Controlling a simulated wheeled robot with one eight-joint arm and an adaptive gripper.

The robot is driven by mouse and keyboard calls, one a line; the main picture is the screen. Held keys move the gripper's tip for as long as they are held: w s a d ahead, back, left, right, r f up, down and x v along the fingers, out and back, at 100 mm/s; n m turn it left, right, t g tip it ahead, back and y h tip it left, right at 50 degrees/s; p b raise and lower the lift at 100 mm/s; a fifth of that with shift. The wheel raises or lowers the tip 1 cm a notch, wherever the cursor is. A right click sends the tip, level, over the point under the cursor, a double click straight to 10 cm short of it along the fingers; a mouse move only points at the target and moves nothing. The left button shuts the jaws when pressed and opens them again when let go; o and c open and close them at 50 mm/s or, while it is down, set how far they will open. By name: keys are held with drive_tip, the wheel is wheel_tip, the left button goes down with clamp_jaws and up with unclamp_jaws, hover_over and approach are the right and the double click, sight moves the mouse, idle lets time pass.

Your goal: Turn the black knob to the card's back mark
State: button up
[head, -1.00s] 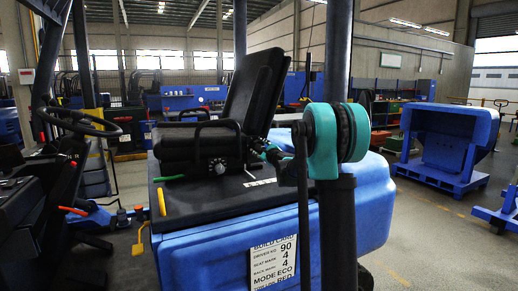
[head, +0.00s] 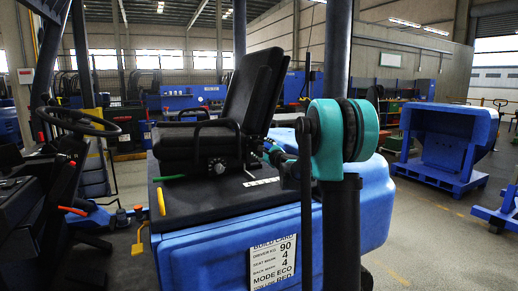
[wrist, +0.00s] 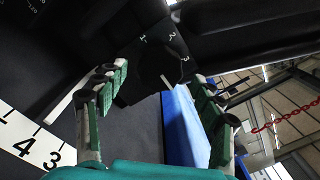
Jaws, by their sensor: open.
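The black seat (head: 200,150) with its tilted backrest (head: 258,85) is on the blue truck body. A round dark dial (head: 218,166) with pale marks is on the seat's front side. In the wrist view, a dark knob-like shape (wrist: 148,78) lies beyond the fingers, beside white numbers 1, 2 and 3; its outline and pointer are hard to make out. My gripper (wrist: 160,95) is open, its fingers apart with nothing clearly between them. In the head view it is beside the backrest's base, largely hidden by my arm. The build card (head: 272,263) reads back mark 4.
A white strip (wrist: 30,140) numbered 4 and 3 is at lower left in the wrist view. A steering wheel (head: 80,121), a yellow lever (head: 161,201) and a green lever (head: 170,178) are at left. A red chain (wrist: 290,118) hangs at right.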

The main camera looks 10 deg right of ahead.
drive_tip(key=v, duration=0.9)
drive_tip(key=shift+s, duration=0.1)
